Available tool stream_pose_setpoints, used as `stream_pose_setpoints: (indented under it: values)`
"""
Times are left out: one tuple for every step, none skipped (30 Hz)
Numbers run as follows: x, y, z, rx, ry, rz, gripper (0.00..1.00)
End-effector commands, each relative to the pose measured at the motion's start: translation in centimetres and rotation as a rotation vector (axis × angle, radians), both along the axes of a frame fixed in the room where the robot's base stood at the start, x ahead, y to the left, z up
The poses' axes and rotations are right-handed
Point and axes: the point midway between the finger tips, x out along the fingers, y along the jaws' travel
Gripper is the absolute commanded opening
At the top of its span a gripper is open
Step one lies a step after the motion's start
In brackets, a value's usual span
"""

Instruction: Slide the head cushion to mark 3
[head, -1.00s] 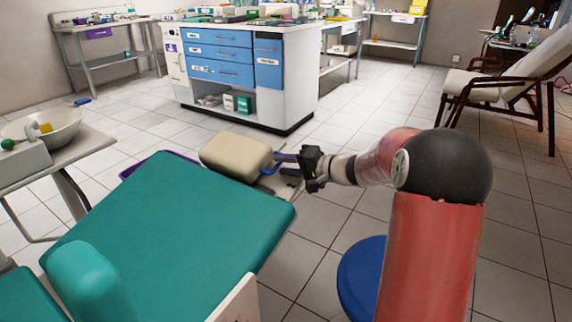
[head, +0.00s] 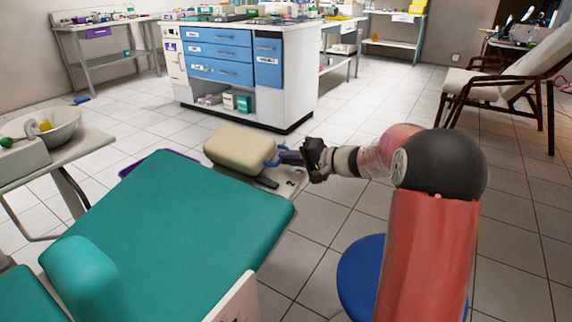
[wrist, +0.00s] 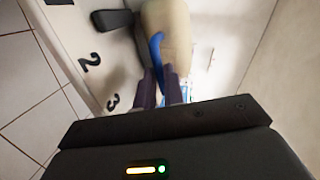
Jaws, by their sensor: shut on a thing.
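The beige head cushion (head: 238,148) sits past the far end of the teal chair back, and also shows in the wrist view (wrist: 176,28). Its blue handle (head: 270,161) is on the right side. My gripper (head: 284,157) is shut on this handle (wrist: 156,48); the purple fingers (wrist: 161,88) meet around its lower part. A pale plate beside the cushion carries mark 2 (wrist: 87,65) and mark 3 (wrist: 112,102). A dark pointer (wrist: 112,19) beside the cushion lies above the 2 in the wrist view, on the side away from the 3.
The teal chair (head: 165,220) fills the lower left. A blue stool (head: 362,275) stands below my arm. A cabinet with blue drawers (head: 220,55) stands behind, with clear tiled floor between. A side table with a basin (head: 50,127) is at left.

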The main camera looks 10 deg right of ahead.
Motion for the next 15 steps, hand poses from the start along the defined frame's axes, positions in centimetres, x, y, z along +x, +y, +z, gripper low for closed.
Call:
stream_pose_setpoints:
  values:
    - [1.0,-1.0,0.2,-0.002,-0.006,-0.004,0.0]
    - [1.5,-1.5,0.4,-0.002,-0.006,-0.006,0.0]
    - [2.2,-2.2,0.7,-0.002,-0.007,-0.006,0.0]
    - [2.7,-2.7,0.9,-0.002,-0.006,-0.006,0.0]
    - [3.1,-3.2,1.1,-0.001,-0.005,-0.007,0.0]
    - [3.7,-3.8,1.4,-0.001,-0.005,-0.007,0.0]
    - [4.1,-4.2,1.6,0.0,-0.005,-0.007,0.0]
    - [4.5,-4.5,1.8,-0.002,-0.005,-0.007,0.0]
    - [4.8,-4.9,1.9,-0.001,-0.004,-0.007,0.0]
    - [5.1,-5.1,2.0,-0.001,-0.004,-0.007,0.0]
    - [5.3,-5.3,2.1,-0.002,-0.005,-0.007,0.0]
    - [5.5,-5.5,2.2,-0.002,-0.003,-0.006,0.0]
    - [5.6,-5.6,2.2,-0.001,-0.002,-0.007,0.0]
    - [5.6,-5.7,2.2,-0.001,-0.002,-0.007,0.0]
    - [5.7,-5.8,2.2,-0.001,-0.002,-0.007,0.0]
